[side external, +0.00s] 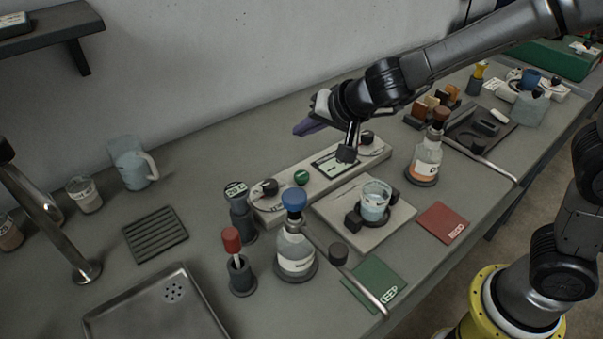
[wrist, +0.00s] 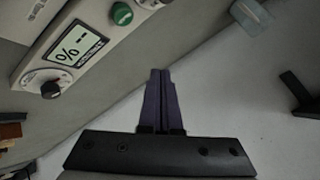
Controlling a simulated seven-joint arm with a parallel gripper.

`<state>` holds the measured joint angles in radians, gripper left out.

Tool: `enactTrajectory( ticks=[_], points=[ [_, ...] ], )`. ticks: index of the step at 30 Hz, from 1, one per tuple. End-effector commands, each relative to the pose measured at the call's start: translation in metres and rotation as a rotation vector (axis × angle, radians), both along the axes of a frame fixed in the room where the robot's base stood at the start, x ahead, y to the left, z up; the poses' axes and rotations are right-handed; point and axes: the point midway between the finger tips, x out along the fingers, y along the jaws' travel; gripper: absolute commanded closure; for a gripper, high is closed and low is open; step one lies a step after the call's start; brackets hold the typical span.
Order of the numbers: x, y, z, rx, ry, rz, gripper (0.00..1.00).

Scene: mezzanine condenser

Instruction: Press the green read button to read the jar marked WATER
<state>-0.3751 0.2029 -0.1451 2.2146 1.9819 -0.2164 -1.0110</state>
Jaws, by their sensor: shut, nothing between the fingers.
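The green button (side external: 302,177) is on the top of a long pale instrument (side external: 268,206). It also shows at the top of the wrist view (wrist: 122,13). A small display (wrist: 75,50) beside it shows dashes and a percent sign. A glass jar of pale liquid (side external: 374,212) stands in a dark holder on the grey plate in front of the instrument; I cannot read its label. My gripper (side external: 300,129) is shut and empty, its purple fingers behind and above the instrument, apart from the button. The fingers also show in the wrist view (wrist: 160,78).
A blue-capped bottle (side external: 295,250) and a red-topped holder (side external: 233,241) stand in front. An orange-labelled bottle (side external: 427,158) stands right of the plate. Red (side external: 442,222) and green (side external: 374,280) mats lie near the front rail. The counter behind the instrument is clear.

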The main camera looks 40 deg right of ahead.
Motion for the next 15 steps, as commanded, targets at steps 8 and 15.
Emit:
enactTrajectory(
  ticks=[8, 15],
  points=[
    [0.000, 0.000, -0.017, -0.002, 0.004, 0.001, 1.00],
    [0.000, 0.000, -0.029, -0.003, 0.003, 0.001, 1.00]
  ],
)
